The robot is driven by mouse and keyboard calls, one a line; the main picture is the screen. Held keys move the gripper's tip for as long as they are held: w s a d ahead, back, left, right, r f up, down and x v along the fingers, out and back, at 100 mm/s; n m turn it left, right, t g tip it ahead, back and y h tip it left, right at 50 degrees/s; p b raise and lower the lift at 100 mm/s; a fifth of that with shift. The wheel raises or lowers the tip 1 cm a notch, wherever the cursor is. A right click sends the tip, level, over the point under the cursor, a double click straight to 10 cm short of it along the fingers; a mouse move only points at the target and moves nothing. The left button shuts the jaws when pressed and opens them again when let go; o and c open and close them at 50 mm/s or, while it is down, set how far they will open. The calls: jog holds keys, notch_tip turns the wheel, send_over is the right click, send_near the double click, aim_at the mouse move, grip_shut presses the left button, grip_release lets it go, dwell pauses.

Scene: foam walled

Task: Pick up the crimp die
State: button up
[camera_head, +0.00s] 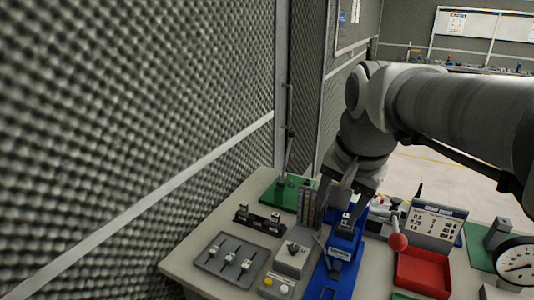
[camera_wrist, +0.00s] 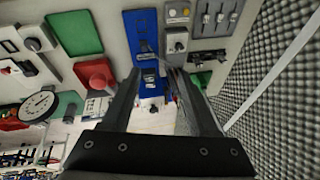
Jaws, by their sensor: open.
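A small metal block (camera_head: 346,217), which looks like the crimp die, sits on a blue fixture (camera_head: 322,283) on the bench. In the wrist view a small grey metal piece (camera_wrist: 149,74) shows on the blue strip (camera_wrist: 143,24), between the finger lines. My gripper (camera_head: 345,203) is open over the blue fixture, its fingers pointing down on either side of the block. The fingers (camera_wrist: 157,82) look empty in the wrist view. Whether they touch the block I cannot tell.
A grey tray (camera_head: 212,266) with several small metal pieces and a black rack (camera_head: 258,219) lie left. A grey switch box (camera_head: 291,260) stands close by. A foam wall (camera_head: 130,120) bounds the left.

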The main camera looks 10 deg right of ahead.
jog(key=w+d+r+m+g+p, duration=0.2)
jog(key=w+d+m, duration=0.4)
jog(key=w+m, duration=0.3)
jog(key=m+g+y+p, duration=0.1)
jog(key=m+y+p, duration=0.1)
jog(key=m, duration=0.5)
send_near(348, 217)
jog(key=f, duration=0.5)
jog(key=shift+w+a, duration=0.15)
jog(key=shift+w, duration=0.2)
jog(key=shift+w+a+f+p, duration=0.1)
jog(key=shift+a+f+p, duration=0.05)
jog(key=shift+f, duration=0.7)
jog(key=shift+w+a+f+p, duration=0.1)
jog(key=shift+f+p, duration=0.1)
jog(key=shift+f, duration=0.65)
jog(key=shift+w+a+f+p, duration=0.1)
jog(key=shift+a+f+p, duration=0.05)
jog(key=shift+f, duration=0.75)
grip_shut()
